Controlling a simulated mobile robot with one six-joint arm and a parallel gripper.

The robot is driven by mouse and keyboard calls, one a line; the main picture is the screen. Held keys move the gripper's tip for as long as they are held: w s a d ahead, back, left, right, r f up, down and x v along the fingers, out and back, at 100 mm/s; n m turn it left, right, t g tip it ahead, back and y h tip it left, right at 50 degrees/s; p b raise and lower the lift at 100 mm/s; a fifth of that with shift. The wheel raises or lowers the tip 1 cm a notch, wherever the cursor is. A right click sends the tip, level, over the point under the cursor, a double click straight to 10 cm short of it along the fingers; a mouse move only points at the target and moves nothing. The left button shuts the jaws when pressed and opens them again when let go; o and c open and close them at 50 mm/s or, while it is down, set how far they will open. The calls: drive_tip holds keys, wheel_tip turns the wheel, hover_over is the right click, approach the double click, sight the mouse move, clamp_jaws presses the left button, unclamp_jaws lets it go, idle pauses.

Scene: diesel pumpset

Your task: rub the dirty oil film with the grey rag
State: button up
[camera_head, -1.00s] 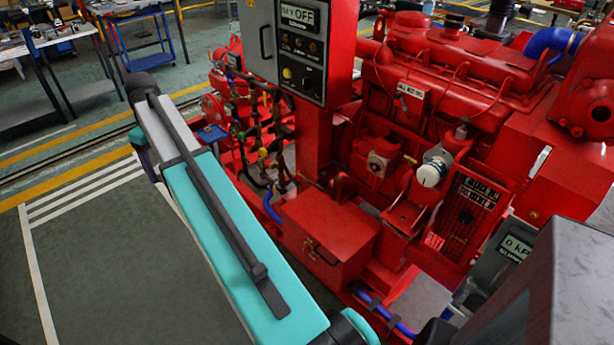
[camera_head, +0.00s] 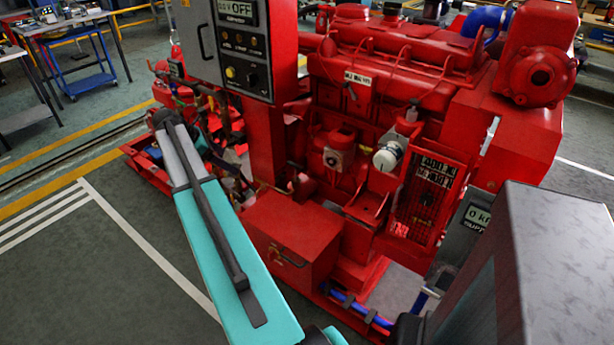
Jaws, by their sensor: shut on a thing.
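Neither the grey rag nor the dirty oil film can be made out in this view. My gripper is not in view. My teal and white arm link rises from the bottom edge to a dark joint at the left, in front of the red pumpset (camera_head: 395,85). What lies beyond that joint is hidden behind the link or too small to tell.
A control panel (camera_head: 237,55) reading OFF stands on a red post. A red box with a handle (camera_head: 290,240) sits below it. A grey cabinet (camera_head: 565,270) is close at the right. Blue pipes (camera_head: 355,308) run low. Floor at the left (camera_head: 70,280) is clear.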

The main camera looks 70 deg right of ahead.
drive_tip(key=s+d+f+n+h+b, duration=0.1)
drive_tip(key=s+d+f+h, duration=0.1)
drive_tip(key=s+d+f, duration=0.2)
drive_tip(key=s+d+f+n+h+b, duration=0.2)
drive_tip(key=s+d+f+h, duration=0.1)
drive_tip(key=s+d, duration=0.5)
drive_tip(key=s+d+f+n+t+h+b, duration=0.1)
drive_tip(key=s+d+f, duration=0.4)
drive_tip(key=s, duration=0.5)
drive_tip(key=shift+s+d+n+h+b, duration=0.35)
drive_tip(key=shift+d+n+h+b, duration=0.15)
drive_tip(key=shift+d+h+b, duration=0.15)
drive_tip(key=shift+s+d, duration=0.25)
drive_tip(key=shift+d, duration=0.7)
drive_tip(key=shift+s+d, duration=0.25)
drive_tip(key=shift+d, duration=0.65)
drive_tip(key=shift+s+d, duration=0.25)
drive_tip(key=shift+d, duration=0.7)
drive_tip(key=shift+s+d+p, duration=0.25)
drive_tip(key=shift+d+p, duration=0.15)
drive_tip(key=shift+d, duration=0.55)
drive_tip(key=shift+s+a+r+p, duration=0.1)
drive_tip(key=shift+s+a+p, duration=0.15)
drive_tip(key=shift+s, duration=0.55)
drive_tip(key=shift+s+a+p, duration=0.1)
drive_tip(key=shift+s+a, duration=0.2)
drive_tip(key=shift+s, duration=0.55)
